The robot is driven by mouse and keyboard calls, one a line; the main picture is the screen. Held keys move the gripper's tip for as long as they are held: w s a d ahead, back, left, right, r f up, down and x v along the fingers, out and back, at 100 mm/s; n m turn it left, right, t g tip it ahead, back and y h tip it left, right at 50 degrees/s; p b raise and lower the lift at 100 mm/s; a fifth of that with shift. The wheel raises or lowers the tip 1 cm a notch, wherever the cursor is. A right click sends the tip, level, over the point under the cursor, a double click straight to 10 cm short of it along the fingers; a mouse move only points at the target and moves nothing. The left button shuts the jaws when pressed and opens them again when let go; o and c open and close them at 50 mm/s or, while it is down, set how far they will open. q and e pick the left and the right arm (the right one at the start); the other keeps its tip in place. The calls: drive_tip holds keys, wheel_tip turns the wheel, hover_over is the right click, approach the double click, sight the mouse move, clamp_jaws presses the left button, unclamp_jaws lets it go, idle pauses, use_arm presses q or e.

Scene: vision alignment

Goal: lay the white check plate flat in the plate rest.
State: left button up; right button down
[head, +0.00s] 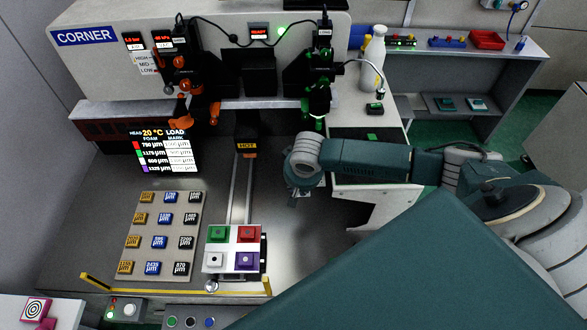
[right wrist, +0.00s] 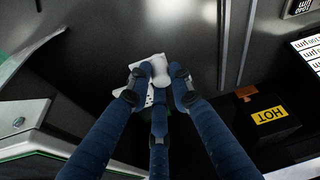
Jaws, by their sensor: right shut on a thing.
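My right gripper (right wrist: 157,82) has blue jointed fingers shut on a white piece (right wrist: 150,62), which I take to be the check plate. In the right wrist view the plate sits between the fingertips, tilted, with dark dots on its lower part. Fingers cover much of it. In the head view my teal right arm (head: 372,158) reaches left in front of the machine; its wrist hides the fingertips and plate. I cannot tell which fixture is the plate rest. My left gripper is not in view.
A carriage with coloured foam pads (head: 232,233) stands left of the arm, beside a board of labelled blocks (head: 155,230). A HOT block (right wrist: 268,115) is right of the fingers in the wrist view. A pink target piece (head: 36,308) lies front left.

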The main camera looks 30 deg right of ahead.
drive_tip(key=shift+s+d+f, duration=0.1)
drive_tip(key=shift+d+f, duration=0.05)
drive_tip(key=shift+d, duration=0.2)
drive_tip(key=shift+w+d+f+b, duration=0.4)
drive_tip(key=shift+w+f+b, duration=0.05)
drive_tip(key=shift+w+b, duration=0.15)
use_arm(q)
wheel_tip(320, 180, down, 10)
drive_tip(key=b, duration=1)
use_arm(e)
drive_tip(key=w+d+f, duration=0.1)
drive_tip(key=w+d, duration=0.4)
drive_tip(key=w, duration=0.4)
drive_tip(key=shift+d+f, duration=0.25)
drive_tip(key=shift+f, duration=0.05)
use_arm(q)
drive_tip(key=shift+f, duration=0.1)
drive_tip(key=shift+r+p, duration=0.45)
use_arm(e)
drive_tip(key=shift+f, duration=0.35)
drive_tip(key=c, duration=1.5)
unclamp_jaws()
